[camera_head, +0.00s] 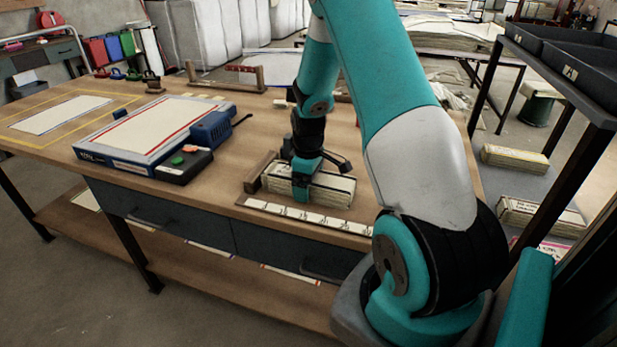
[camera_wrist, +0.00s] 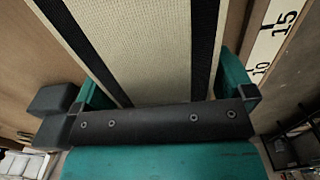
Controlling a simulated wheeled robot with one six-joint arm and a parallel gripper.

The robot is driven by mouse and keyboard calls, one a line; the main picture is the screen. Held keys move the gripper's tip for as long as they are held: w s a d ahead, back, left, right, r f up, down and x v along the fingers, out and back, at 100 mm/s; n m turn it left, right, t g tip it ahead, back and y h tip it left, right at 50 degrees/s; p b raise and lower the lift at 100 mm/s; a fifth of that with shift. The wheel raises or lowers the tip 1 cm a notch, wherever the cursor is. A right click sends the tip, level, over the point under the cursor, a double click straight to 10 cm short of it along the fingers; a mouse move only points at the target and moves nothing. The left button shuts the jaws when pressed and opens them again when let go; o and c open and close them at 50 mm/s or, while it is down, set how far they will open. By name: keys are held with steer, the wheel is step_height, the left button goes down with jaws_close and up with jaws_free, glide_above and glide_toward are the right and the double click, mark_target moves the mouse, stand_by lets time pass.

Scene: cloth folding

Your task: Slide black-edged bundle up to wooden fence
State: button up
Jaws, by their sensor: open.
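The black-edged bundle (camera_head: 333,190) is a stack of cream cloth lying flat on the workbench near its front edge. In the wrist view its cream top with two black bands (camera_wrist: 146,45) runs away from my gripper. The wooden fence (camera_head: 260,172) is a brown upright piece at the bundle's left end; I cannot tell whether they touch. My gripper (camera_head: 304,182) is open and lowered over the bundle. In the wrist view its teal fingers stand on either side of the bundle (camera_wrist: 161,82). The jaws hide part of the bundle.
A marked scale strip (camera_head: 305,216) lies along the bench's front edge. A blue framed device (camera_head: 150,130) and a black box with green and red buttons (camera_head: 184,165) stand to the left. A wooden rack (camera_head: 228,77) is at the back. Bare bench (camera_head: 235,150) shows left of the fence.

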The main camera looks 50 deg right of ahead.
step_height(320, 180, up, 17)
steer(key=shift+r, duration=0.2)
stand_by(0.7)
